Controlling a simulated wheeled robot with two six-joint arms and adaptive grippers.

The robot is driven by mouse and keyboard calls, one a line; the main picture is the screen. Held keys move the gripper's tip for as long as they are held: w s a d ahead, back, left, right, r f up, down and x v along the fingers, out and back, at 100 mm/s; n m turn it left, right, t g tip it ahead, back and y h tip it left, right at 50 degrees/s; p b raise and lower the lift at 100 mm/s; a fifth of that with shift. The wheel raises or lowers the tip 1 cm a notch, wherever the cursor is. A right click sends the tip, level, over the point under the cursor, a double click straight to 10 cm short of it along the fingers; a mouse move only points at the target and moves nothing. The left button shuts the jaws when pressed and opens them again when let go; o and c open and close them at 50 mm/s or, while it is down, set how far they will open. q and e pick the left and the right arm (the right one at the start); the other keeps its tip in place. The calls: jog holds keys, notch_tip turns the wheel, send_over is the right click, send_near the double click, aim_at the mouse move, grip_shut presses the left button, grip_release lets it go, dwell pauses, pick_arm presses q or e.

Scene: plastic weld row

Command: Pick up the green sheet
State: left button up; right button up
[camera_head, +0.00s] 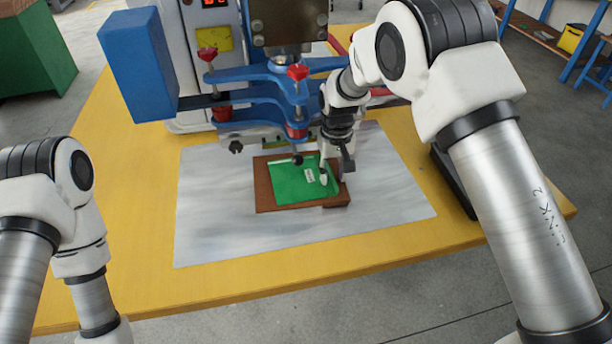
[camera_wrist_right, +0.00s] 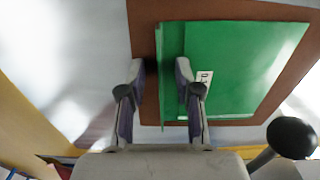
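The green sheet (camera_head: 293,182) lies on a brown board (camera_head: 267,205) on the table, with a small white label on it. In the right wrist view the sheet (camera_wrist_right: 235,60) has a narrow green strip along its left edge. My right gripper (camera_head: 335,173) is at the sheet's right side in the head view. In the right wrist view its fingers (camera_wrist_right: 160,72) are apart, with the green strip showing between them. One finger is over the sheet and the other is beside it, over the brown board (camera_wrist_right: 143,30). I cannot tell whether either touches the sheet. My left gripper is out of view.
A grey metal plate (camera_head: 215,235) lies under the board on the yellow table (camera_head: 115,225). A blue and white machine (camera_head: 265,85) with red knobs stands right behind the sheet, its arms overhanging close by. The plate's front part is clear.

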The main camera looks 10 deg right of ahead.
grip_shut()
